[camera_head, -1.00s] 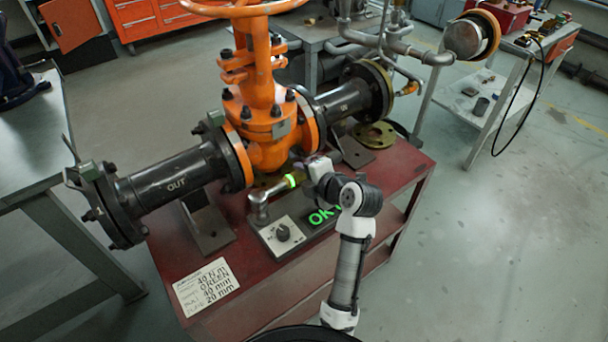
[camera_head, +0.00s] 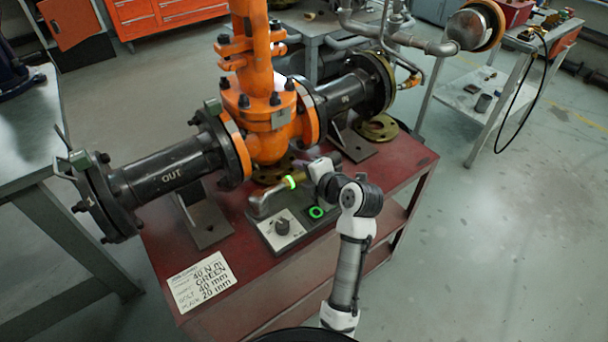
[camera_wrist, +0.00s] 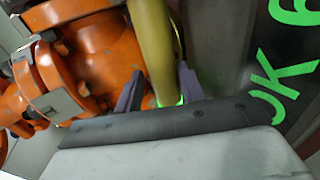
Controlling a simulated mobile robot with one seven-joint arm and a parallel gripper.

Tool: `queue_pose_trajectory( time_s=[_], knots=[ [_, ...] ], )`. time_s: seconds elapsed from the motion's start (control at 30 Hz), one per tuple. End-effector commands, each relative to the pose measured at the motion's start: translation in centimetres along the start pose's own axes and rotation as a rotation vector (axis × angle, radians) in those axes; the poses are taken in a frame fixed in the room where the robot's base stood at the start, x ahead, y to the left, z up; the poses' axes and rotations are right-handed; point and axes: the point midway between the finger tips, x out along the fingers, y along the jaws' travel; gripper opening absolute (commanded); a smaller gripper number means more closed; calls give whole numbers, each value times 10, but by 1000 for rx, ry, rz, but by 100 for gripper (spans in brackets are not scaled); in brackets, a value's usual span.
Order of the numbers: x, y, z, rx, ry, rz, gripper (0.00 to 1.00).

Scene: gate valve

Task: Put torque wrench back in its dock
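The torque wrench (camera_head: 268,201) has a grey metal head, a glowing green ring and a yellowish grip. In the head view it lies low along the back of the grey dock box (camera_head: 263,233). I cannot tell whether it rests in the dock. My gripper (camera_head: 312,175) is at the grip end.
The orange valve (camera_head: 267,125) with black flanged pipes stands right behind the wrench. A handwritten card (camera_head: 202,281) lies at the front left of the red table (camera_head: 240,290). A loose brass flange (camera_head: 378,129) lies at the back right.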

Motion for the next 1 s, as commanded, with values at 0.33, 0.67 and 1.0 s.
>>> queue_pose_trajectory(
  time_s=[0.33,0.67,1.0],
  knots=[
    [1,-4,0,4,2,-8,54],
    [-38,-3,1,2,-4,-2,54],
    [-112,-2,1,0,-3,-2,54]
  ],
)
